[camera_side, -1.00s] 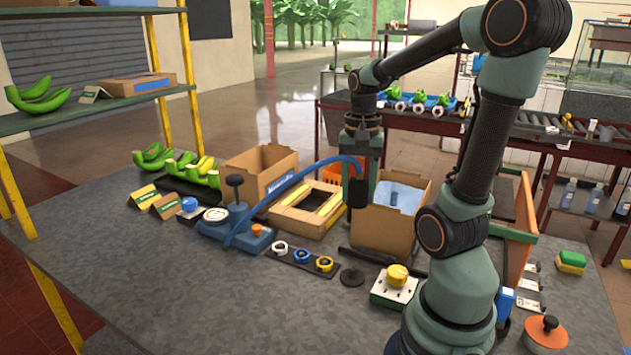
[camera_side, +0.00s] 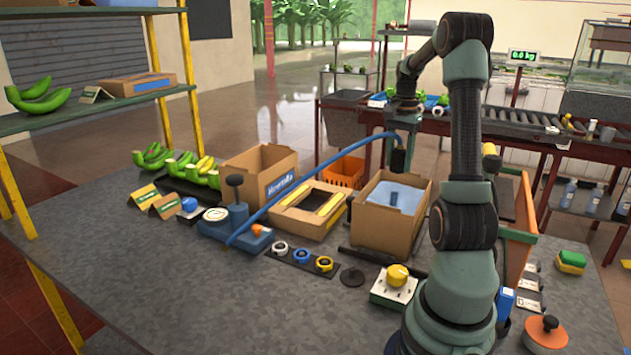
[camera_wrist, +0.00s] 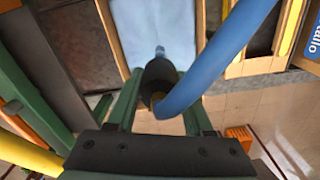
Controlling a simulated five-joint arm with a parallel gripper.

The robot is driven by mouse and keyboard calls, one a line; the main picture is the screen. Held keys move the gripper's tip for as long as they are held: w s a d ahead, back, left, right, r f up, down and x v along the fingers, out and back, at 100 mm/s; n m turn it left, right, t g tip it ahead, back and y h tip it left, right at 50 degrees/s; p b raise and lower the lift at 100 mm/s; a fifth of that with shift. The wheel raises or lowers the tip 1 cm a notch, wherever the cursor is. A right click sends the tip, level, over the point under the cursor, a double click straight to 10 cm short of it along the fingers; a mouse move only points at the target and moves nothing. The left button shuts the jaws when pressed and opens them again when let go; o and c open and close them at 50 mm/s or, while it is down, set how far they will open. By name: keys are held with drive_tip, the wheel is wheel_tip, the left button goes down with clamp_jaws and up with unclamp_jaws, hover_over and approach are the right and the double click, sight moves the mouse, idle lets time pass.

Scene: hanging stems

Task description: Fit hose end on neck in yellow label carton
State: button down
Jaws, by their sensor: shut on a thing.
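My gripper (camera_side: 400,146) is shut on the black hose end (camera_side: 398,161), which points down. The blue hose (camera_side: 305,181) arcs from the hose end to the blue pump base. An open brown carton (camera_side: 376,234) with a pale blue liner (camera_side: 397,199) stands below; no yellow label shows on it. A short blue neck (camera_side: 393,196) rises from the liner. The hose end is above the carton's back side, apart from the neck. In the wrist view, the neck (camera_wrist: 160,51) shows just beyond the hose end (camera_wrist: 159,72), between my fingers.
A low box with yellow strips (camera_side: 283,219) and a blue-labelled carton (camera_side: 282,187) stand left of the lined carton. The blue pump base (camera_side: 213,230) is farther left. A yellow-knobbed box (camera_side: 396,284) is in front. An orange crate (camera_side: 345,171) is behind.

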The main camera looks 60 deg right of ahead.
sight(395, 193)
drive_tip(key=shift+f, duration=4.5)
drive_tip(key=shift+f, duration=0.6)
unclamp_jaws()
drive_tip(key=shift+r, duration=0.9)
drive_tip(key=shift+r, duration=0.35)
drive_tip(key=shift+r, duration=0.35)
drive_tip(key=shift+r, duration=4.15)
